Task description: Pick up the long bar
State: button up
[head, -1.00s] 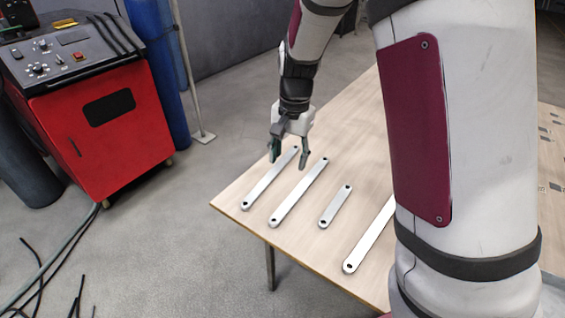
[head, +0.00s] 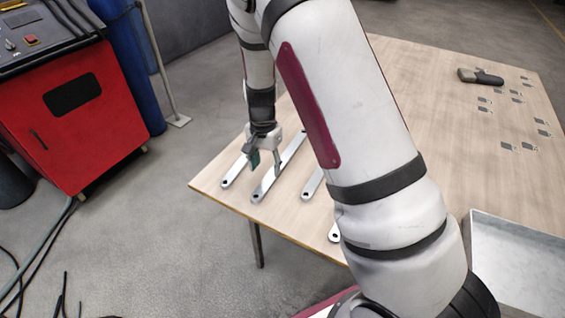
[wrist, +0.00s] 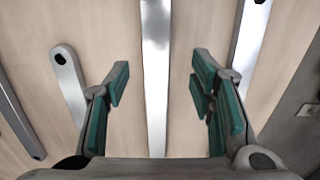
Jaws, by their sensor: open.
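Several flat silver bars with holes near their ends lie on the wooden table. A long bar (head: 264,187) lies below my gripper (head: 264,161); in the wrist view this bar (wrist: 156,80) runs lengthwise between the open fingers, which hold nothing. My gripper (wrist: 160,98) points down with green pads on both sides of the bar; contact cannot be told. Another long bar (head: 234,172) lies to its left, and a short bar (head: 312,184) to its right. A further bar (head: 335,236) is mostly hidden behind my arm.
A grey tray (head: 478,235) sits at the lower right. A dark handheld tool (head: 481,76) and several small dark squares (head: 508,146) lie on the table's far right. A red cabinet (head: 85,120) stands on the floor at left, beyond the table edge.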

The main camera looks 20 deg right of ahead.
aim_at(268, 179)
jog(key=f, duration=0.5)
jog(key=shift+s+d+b, duration=0.1)
jog(key=shift+d+b, duration=0.15)
jog(key=shift+b, duration=0.05)
jog(key=shift+c, duration=0.6)
grip_shut()
